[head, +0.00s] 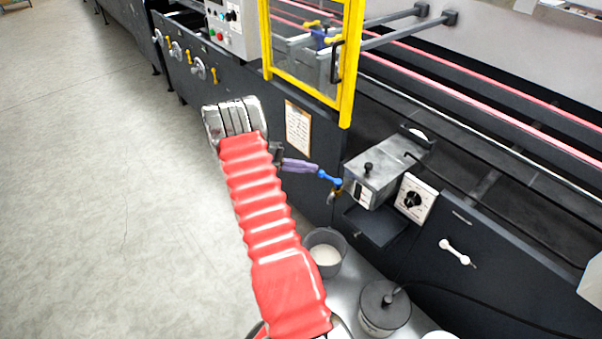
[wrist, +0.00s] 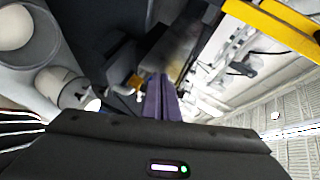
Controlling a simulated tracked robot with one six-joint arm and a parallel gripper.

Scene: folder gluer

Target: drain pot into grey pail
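The grey metal glue pot (head: 383,172) with a black knob on its lid is mounted on the machine's side. A tap with a blue handle (head: 329,179) and brass body (head: 335,194) sticks out from its left end; the brass also shows in the wrist view (wrist: 134,83). The grey pail (head: 317,238) stands below the tap side, with whitish contents; it also shows in the wrist view (wrist: 55,40). My gripper (head: 317,168) points its purple fingers at the blue handle, very near it; contact is unclear. In the wrist view the fingers (wrist: 161,82) lie together, with nothing visible between them.
A lidded grey container (head: 385,309) with a cable stands right of the pail. A dial box (head: 414,200) is beside the pot, and a dark tray (head: 379,225) is under it. A yellow-framed guard (head: 348,70) rises behind my gripper. The floor at left is clear.

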